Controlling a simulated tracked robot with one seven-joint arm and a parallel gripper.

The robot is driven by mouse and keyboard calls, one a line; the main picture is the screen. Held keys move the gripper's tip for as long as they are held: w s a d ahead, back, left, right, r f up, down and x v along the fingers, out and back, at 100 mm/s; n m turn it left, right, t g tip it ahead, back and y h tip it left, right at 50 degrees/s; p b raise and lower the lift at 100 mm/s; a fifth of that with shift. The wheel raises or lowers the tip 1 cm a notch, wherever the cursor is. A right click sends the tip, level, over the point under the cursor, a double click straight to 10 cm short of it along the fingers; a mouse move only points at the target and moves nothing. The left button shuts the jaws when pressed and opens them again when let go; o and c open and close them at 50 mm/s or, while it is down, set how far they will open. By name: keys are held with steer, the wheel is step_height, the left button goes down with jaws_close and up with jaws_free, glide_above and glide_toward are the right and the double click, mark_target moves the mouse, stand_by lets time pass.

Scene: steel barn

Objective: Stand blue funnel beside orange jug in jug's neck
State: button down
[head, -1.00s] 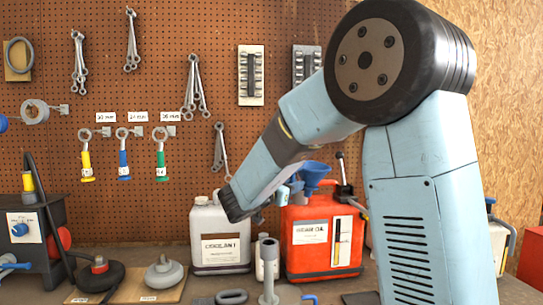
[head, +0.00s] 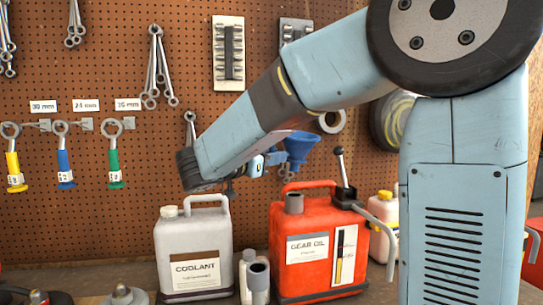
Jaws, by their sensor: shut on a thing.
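The blue funnel (head: 299,147) is held upright in the air, its wide mouth up and its spout down. It hangs above the orange jug (head: 300,262), which is labelled gear oil and stands on the bench. The jug's open grey neck (head: 293,203) is on the left of its top, below the funnel with a clear gap in the picture. My arm hides part of the gripper, and the exact depth between spout and neck cannot be told.
A grey coolant can (head: 193,250) stands left of the jug, with a small white bottle (head: 246,268) and a grey pipe (head: 259,282) between them. A black lever pump (head: 346,190) rises at the jug's right. A white container (head: 382,222) stands behind.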

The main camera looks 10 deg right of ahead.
steer(key=shift+n, duration=0.8)
steer(key=shift+w+a+f, duration=0.15)
steer(key=shift+w+f, duration=0.05)
steer(key=shift+f, duration=0.95)
steer(key=shift+w+a+f, duration=0.15)
steer(key=shift+f, duration=1)
steer(key=shift+s+d, duration=0.1)
steer(key=shift+s, duration=0.35)
steer(key=shift+f, duration=2.6)
steer(key=c, duration=1)
jaws_free()
steer(key=v, duration=1.3)
steer(key=shift+s+a, duration=0.15)
steer(key=shift+a, duration=0.2)
